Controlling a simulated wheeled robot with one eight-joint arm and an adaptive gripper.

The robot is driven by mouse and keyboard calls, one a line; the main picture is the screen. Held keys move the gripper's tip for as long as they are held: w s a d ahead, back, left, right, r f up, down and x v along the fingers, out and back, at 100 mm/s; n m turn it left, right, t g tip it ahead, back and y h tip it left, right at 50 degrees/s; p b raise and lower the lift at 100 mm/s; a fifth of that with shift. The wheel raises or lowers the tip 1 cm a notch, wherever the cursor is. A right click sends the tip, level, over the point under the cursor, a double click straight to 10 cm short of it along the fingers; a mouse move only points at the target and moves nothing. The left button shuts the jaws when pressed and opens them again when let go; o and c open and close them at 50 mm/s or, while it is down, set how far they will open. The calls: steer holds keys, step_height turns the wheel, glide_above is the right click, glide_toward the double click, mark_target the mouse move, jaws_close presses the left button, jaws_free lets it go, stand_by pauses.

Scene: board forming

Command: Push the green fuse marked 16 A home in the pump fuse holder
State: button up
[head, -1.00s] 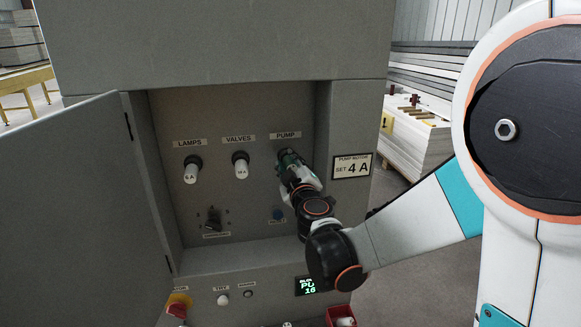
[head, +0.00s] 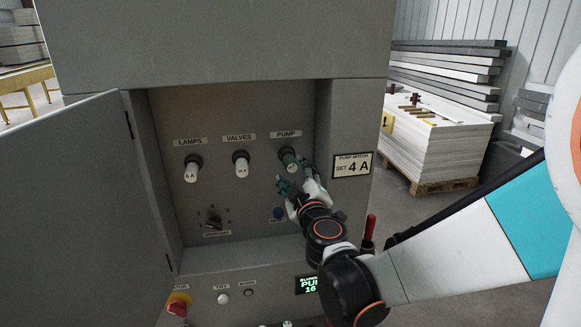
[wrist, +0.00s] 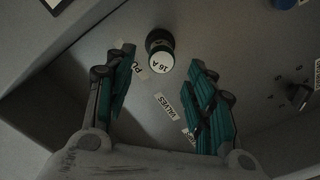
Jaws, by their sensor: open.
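The green fuse marked 16 A (head: 289,160) sits in the pump fuse holder under the PUMP label (head: 286,134). In the wrist view the fuse (wrist: 160,62) shows its white end marked 16 A, beyond my fingertips and between their lines. I cannot tell how deep it sits. My gripper (head: 296,178) is open and empty, just in front of and below the fuse, apart from it. In the wrist view its two teal fingers (wrist: 164,75) are spread wide.
White fuses sit under LAMPS (head: 191,171) and VALVES (head: 241,166) to the left. A black rotary switch (head: 213,220) and a blue button (head: 279,213) are lower in the cabinet. The grey door (head: 85,200) stands open at the left. A lit display (head: 307,285) is below.

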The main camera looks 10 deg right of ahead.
steer(key=shift+s, duration=2.65)
